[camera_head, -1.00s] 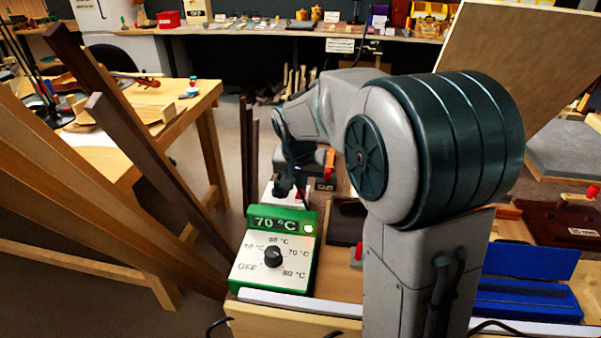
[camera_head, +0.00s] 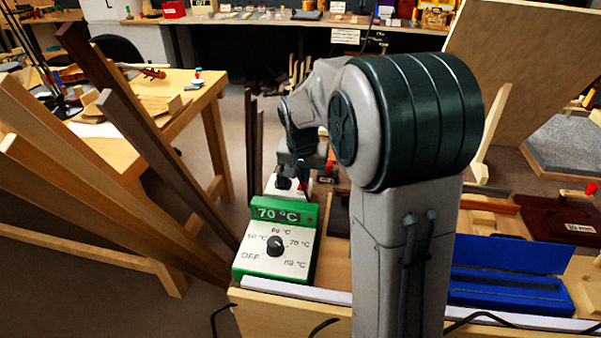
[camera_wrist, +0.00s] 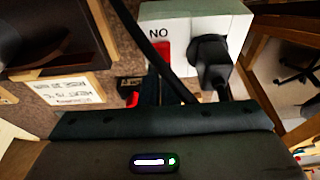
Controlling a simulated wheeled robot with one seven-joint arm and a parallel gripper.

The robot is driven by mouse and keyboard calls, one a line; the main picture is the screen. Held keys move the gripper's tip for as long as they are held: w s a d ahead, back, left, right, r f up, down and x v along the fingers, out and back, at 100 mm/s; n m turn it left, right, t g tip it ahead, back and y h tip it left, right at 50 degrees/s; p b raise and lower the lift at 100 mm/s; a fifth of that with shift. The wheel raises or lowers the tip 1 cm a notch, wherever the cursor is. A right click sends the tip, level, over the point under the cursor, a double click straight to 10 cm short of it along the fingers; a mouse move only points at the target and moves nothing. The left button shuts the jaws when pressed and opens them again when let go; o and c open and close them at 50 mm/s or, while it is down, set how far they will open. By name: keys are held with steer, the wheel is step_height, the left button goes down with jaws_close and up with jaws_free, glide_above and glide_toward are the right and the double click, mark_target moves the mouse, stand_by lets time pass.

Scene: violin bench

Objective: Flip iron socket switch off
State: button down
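The iron socket (camera_wrist: 195,18) is a white box with a red switch (camera_wrist: 163,52) and a black plug (camera_wrist: 212,62) in it. The lettering beside the switch reads as an upside-down "ON" in the wrist view. In the head view the socket (camera_head: 272,188) stands behind the green temperature unit (camera_head: 312,217), whose display reads 70 °C. My gripper (camera_wrist: 160,92) is close to the red switch, its dark fingers just below it in the wrist view. Whether they touch it, and the gap between them, I cannot tell. In the head view my arm partly hides the socket.
A dark cable (camera_wrist: 158,40) crosses beside the switch. A small label card (camera_wrist: 68,88) lies left of it. Wooden strips (camera_head: 150,140) lean at the left. A blue case (camera_head: 510,275) lies open at the right. A dark block (camera_head: 340,212) is close to the temperature unit.

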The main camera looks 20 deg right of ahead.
steer(key=shift+s+f, duration=0.2)
steer(key=shift+f, duration=0.15)
steer(key=shift+s+a+f, duration=0.1)
steer(key=shift+s+a, duration=0.3)
steer(key=shift+s, duration=0.35)
steer(key=p+v, duration=0.2)
steer(key=v, duration=1.2)
steer(key=shift+w+r, duration=0.25)
steer(key=s+f+n, duration=0.2)
steer(key=s+f, duration=0.3)
steer(key=s, duration=0.5)
steer(key=s+f+n+g+y, duration=0.1)
steer(key=s+f+n, duration=0.2)
steer(key=s, duration=0.7)
step_height(320, 180, down, 2)
steer(key=shift+f, duration=0.1)
